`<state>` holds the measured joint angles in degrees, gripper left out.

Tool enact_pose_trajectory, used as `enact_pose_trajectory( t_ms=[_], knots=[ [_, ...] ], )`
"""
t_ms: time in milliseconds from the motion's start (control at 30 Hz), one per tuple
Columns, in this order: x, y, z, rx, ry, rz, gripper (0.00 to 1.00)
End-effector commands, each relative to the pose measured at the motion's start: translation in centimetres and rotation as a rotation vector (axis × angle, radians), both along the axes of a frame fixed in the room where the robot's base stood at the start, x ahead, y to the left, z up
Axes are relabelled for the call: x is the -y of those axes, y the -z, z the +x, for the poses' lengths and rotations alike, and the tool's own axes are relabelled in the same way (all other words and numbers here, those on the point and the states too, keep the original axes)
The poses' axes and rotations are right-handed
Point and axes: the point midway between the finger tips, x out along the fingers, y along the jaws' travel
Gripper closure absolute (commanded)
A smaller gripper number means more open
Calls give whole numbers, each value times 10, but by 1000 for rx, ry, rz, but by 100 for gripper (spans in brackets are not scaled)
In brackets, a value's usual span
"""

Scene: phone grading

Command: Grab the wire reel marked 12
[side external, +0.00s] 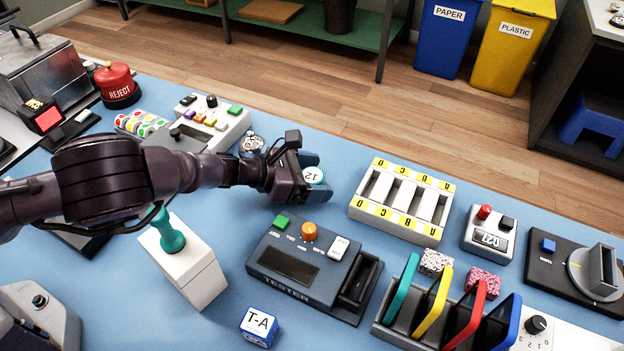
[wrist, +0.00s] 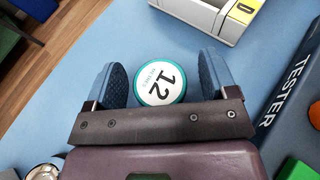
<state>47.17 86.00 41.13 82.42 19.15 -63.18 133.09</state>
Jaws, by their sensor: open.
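The wire reel marked 12 (wrist: 161,83) is a small round reel with a white top and a teal rim. In the wrist view it lies on the blue mat between the two blue finger pads of my open gripper (wrist: 161,80). The left pad is close to the reel's edge, and a small gap shows on the right. In the side view the reel (side external: 313,176) shows at the tips of my gripper (side external: 311,174), partly hidden by the fingers. I cannot tell whether either pad touches it.
The tester (side external: 312,262) stands in front of the gripper. A slotted rack lettered A to D (side external: 393,226) is to the right. A metallic round object (side external: 251,144) sits just behind the wrist. A white block with a teal knob (side external: 186,268) stands front left. Blue mat is clear behind the reel.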

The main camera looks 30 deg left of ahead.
Motion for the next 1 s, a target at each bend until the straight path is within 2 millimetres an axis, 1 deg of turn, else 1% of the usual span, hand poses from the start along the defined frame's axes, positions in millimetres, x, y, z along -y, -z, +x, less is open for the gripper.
enact_pose_trajectory(
  t_ms=[200, 233, 267, 300, 367, 400, 433, 467, 767, 933, 1000],
  knots=[
    [0, 1, 1, -1, -1, 0, 21],
    [0, 1, 1, -1, -1, 0, 26],
    [0, 1, 1, -1, -1, 0, 33],
    [0, 1, 1, -1, -1, 0, 42],
    [0, 0, 1, 0, -1, 0, 56],
    [0, 0, 1, 0, -1, 0, 65],
    [0, 0, 1, 0, -1, 0, 72],
    [0, 0, 1, 0, -1, 0, 75],
    [0, -1, 1, 1, -1, 0, 75],
    [1, -13, 1, 2, -1, -1, 75],
    [1, -24, 1, 3, -1, -1, 75]
  ],
)
